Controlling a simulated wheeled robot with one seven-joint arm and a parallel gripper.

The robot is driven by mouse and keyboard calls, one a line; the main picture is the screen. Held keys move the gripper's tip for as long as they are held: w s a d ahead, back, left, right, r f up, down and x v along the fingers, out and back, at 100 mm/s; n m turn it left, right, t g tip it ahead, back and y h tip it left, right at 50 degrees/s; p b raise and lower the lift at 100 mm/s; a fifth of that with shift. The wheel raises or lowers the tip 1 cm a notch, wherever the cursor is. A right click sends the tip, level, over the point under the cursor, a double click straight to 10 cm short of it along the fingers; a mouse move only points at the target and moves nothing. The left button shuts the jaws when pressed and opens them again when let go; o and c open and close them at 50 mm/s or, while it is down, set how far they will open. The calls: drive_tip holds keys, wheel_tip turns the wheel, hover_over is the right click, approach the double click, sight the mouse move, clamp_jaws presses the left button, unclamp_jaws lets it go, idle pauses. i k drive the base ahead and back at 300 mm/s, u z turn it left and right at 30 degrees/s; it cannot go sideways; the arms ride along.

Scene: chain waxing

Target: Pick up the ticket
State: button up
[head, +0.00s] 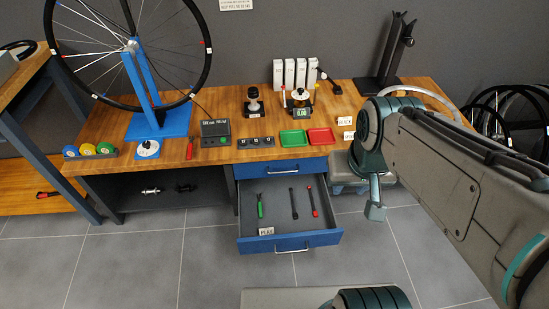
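I cannot tell for sure which thing is the ticket. Small white cards with dark print lie on the right part of the bench, an upper card (345,121) and a lower card (349,135). Another small white card (266,231) is at the front of the open drawer. My arm reaches in from the right, and its end, my gripper (375,211), hangs in front of the bench, right of the drawer and apart from the cards. Its fingers are not clear, and I see nothing held in it.
The wooden bench (225,170) holds a wheel on a blue stand (160,121), a green tray (293,138), a red tray (321,136), a display box (215,132) and a black stand (390,60). The open blue drawer (290,242) juts out with several tools. The floor at left is clear.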

sight(266, 231)
drive_tip(key=u, duration=1.8)
drive_tip(key=i, duration=0.45)
drive_tip(key=z, duration=1.05)
drive_tip(key=i, duration=0.25)
drive_tip(key=z, duration=0.05)
